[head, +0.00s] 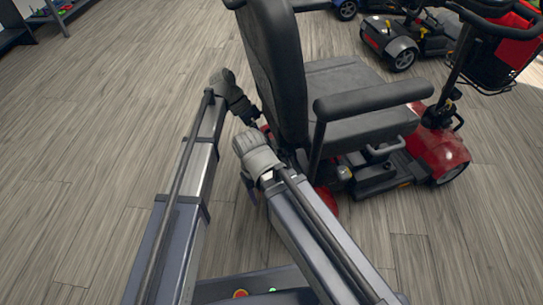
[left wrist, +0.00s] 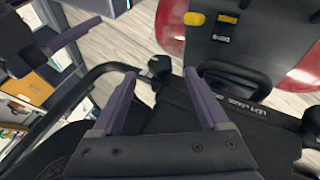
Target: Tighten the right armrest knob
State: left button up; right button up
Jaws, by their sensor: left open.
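In the head view the grey scooter seat (head: 345,80) has a padded near-side armrest (head: 375,98) on a black post. My left gripper (head: 252,119) is behind the backrest, small and partly hidden. In the left wrist view my left gripper (left wrist: 160,76) has its two purple fingers apart. A black knob (left wrist: 159,64) shows between and just beyond the fingertips; I cannot tell whether they touch it. A second dark knob (left wrist: 314,122) is at the right edge. I cannot tell which is the right armrest knob. My right gripper (head: 250,190) is mostly hidden below its wrist, behind the seat.
The scooter's red body (head: 440,150) and a wire basket (head: 490,65) lie to the right. Another scooter (head: 400,45) stands at the back. A bent black tube (left wrist: 85,80) runs beside the left fingers. Wooden floor at left (head: 80,130) is clear.

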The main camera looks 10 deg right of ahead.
pick_arm(q)
jog(key=b+x, duration=0.3)
jog(key=x, duration=0.2)
jog(key=shift+s+d+f+b, duration=0.15)
jog(key=shift+f+b, duration=0.05)
jog(key=shift+b, duration=0.1)
